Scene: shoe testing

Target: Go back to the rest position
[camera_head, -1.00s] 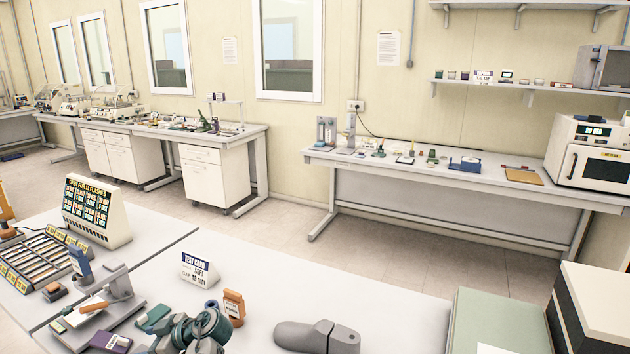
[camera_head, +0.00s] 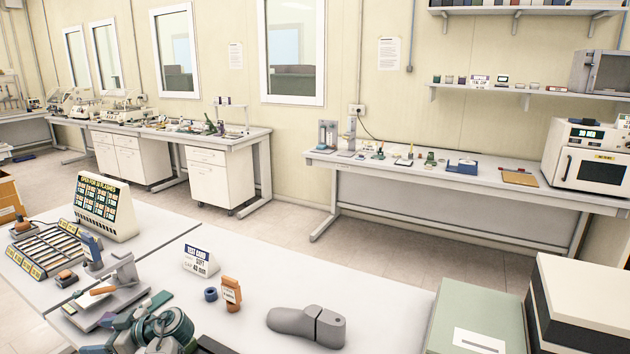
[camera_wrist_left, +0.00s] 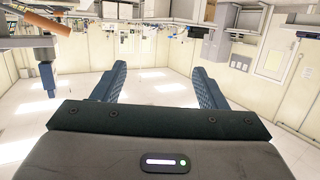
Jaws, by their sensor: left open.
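My left gripper (camera_head: 125,330) shows at the bottom of the head view, beside a round grey-green wrist joint, low in front of the near table (camera_head: 260,262). In the left wrist view, its two blue fingers stand wide apart with nothing between them (camera_wrist_left: 156,80). That view shows the room upside down, with open floor beyond the fingers. My right gripper is in neither view.
On the near table are a grey shoe last (camera_head: 306,324), an orange block (camera_head: 231,292), a blue ring (camera_head: 210,294), a test card (camera_head: 200,260) and a slotted tray (camera_head: 48,250). A green box (camera_head: 475,315) stands at right. The table's middle is fairly clear.

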